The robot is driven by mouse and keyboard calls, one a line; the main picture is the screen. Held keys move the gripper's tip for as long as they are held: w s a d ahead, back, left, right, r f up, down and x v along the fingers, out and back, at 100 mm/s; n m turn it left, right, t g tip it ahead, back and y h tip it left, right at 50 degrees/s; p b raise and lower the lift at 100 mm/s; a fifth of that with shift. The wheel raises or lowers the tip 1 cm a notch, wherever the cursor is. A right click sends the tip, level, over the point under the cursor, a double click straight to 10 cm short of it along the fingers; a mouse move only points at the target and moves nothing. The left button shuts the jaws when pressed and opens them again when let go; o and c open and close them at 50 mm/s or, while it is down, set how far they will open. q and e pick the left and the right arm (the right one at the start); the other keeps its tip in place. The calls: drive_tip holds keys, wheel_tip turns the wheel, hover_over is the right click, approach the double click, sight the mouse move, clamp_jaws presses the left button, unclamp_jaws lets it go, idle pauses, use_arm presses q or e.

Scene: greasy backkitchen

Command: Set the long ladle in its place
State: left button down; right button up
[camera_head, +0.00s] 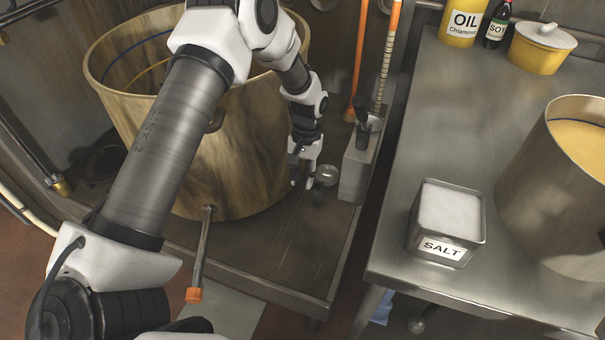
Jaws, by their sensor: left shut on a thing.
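My left gripper (305,165) points down beside the big mottled pot, at the right side of the metal platform. It is shut. A small round metal bowl (326,175), which looks like the bowl of the long ladle, is right beside its fingers. The ladle's handle cannot be made out; the arm and gripper may hide it. A narrow upright metal box (356,170) stands just right of the bowl, with a dark object (363,126) at its top. My right gripper is not in view.
The big pot (245,150) fills the platform's middle, with an orange-tipped rod (201,250) low at its front. Orange (361,60) and striped (388,55) poles stand behind the box. The steel counter (430,110) at right holds a salt tin (446,225) and another pot (555,190).

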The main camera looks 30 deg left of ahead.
use_arm(q)
drive_tip(key=shift+f, duration=0.15)
idle(0.3)
drive_tip(key=shift+f, duration=0.55)
drive_tip(key=c, duration=0.5)
unclamp_jaws()
drive_tip(key=shift+r, duration=0.1)
drive_tip(key=shift+p+v, duration=2.45)
drive_tip(key=shift+v, duration=0.5)
